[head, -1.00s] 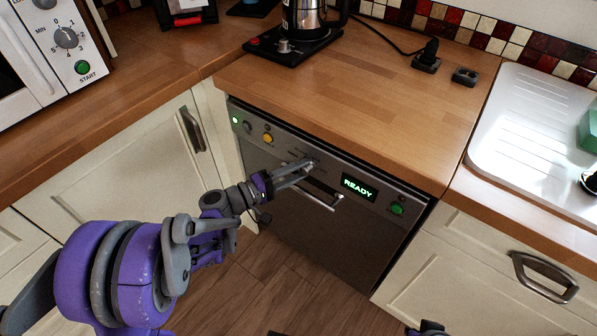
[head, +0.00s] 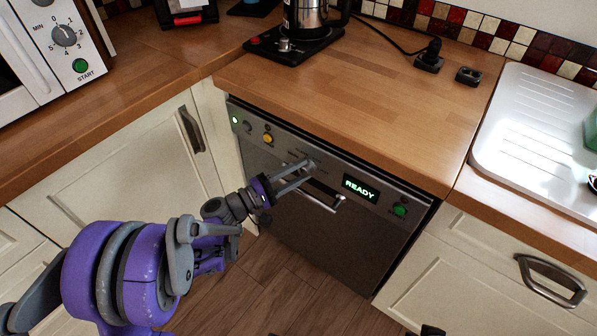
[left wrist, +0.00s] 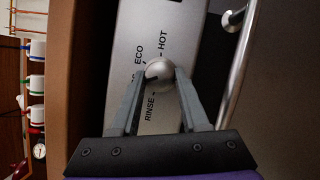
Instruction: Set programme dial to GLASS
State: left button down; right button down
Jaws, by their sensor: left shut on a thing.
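The programme dial (left wrist: 160,72) is a small round silver knob on the dishwasher's steel control panel (head: 330,168). In the left wrist view, ECO, HOT and RINSE are printed around it. Another label at its left is mostly hidden by a finger, so I cannot read it. A dark mark shows on the knob's left side, but its exact setting is unclear. My left gripper (left wrist: 160,82) is shut on the dial, one finger at each side. In the head view the left gripper (head: 309,168) reaches the panel and largely covers the dial. My right gripper is not seen.
The dishwasher's bar handle (head: 325,195) lies just below the dial, close to my fingers. The display (head: 360,188) reads READY, with a green button (head: 400,210) to its right. The wooden worktop (head: 400,110) overhangs the panel.

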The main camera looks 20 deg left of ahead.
pick_arm(q)
jog(key=shift+c, duration=2.1)
grip_release()
jog(key=p+v, duration=0.1)
jog(key=v, duration=0.9)
jog(key=shift+s+a, duration=0.25)
jog(key=shift+s, duration=0.05)
jog(key=shift+d+f, duration=0.1)
